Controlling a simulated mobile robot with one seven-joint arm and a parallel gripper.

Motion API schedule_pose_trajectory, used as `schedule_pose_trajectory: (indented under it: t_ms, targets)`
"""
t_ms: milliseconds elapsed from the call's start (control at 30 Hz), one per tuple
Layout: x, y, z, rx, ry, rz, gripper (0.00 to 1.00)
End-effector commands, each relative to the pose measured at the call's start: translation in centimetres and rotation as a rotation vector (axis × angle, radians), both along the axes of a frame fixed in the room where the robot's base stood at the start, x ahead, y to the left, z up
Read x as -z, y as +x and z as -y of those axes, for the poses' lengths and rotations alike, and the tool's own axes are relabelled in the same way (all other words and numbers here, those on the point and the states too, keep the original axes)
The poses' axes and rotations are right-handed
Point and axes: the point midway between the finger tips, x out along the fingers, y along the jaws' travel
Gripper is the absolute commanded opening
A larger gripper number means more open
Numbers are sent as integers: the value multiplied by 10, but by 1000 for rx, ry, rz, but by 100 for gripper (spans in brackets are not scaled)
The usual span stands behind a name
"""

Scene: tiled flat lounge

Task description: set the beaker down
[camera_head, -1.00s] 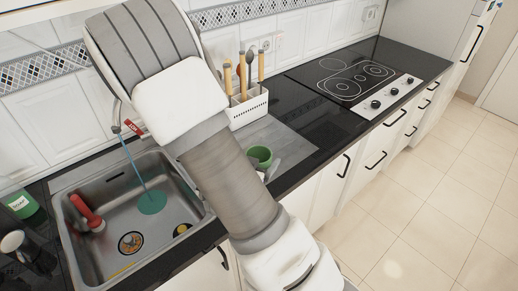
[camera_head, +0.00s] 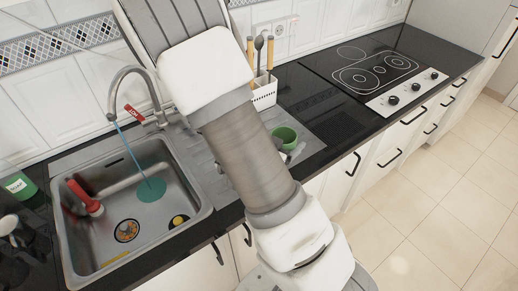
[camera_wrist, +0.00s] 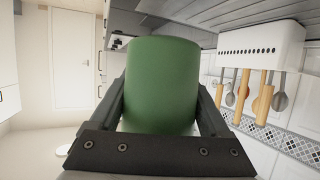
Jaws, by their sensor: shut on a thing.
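The beaker is a plain green cup (camera_head: 284,138). In the head view it is over the grey drainboard area of the counter, right of the sink, with its open top showing. In the wrist view the beaker (camera_wrist: 162,80) fills the middle, between the two dark fingers of my gripper (camera_wrist: 161,95). My gripper is shut on its sides. In the head view my arm hides part of the counter beside it, and the fingers show only slightly. I cannot tell whether the beaker's base touches the surface.
The sink (camera_head: 108,255) with running faucet (camera_head: 135,72) lies left of my arm. A white utensil holder (camera_head: 264,95) stands behind the beaker, against the tiled wall. A cooktop (camera_head: 374,75) is farther right. Some drainboard (camera_head: 303,137) right of the beaker is bare.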

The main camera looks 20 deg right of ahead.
Motion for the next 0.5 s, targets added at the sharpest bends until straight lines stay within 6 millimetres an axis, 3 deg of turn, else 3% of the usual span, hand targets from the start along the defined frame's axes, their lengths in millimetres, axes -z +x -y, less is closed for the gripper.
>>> schedule_pose_trajectory:
  t_ms: [67, 500]
  targets:
    - [10, 5, -2, 0, 0, 7, 26]
    - [18, 23, -9, -3, 4, 0, 26]
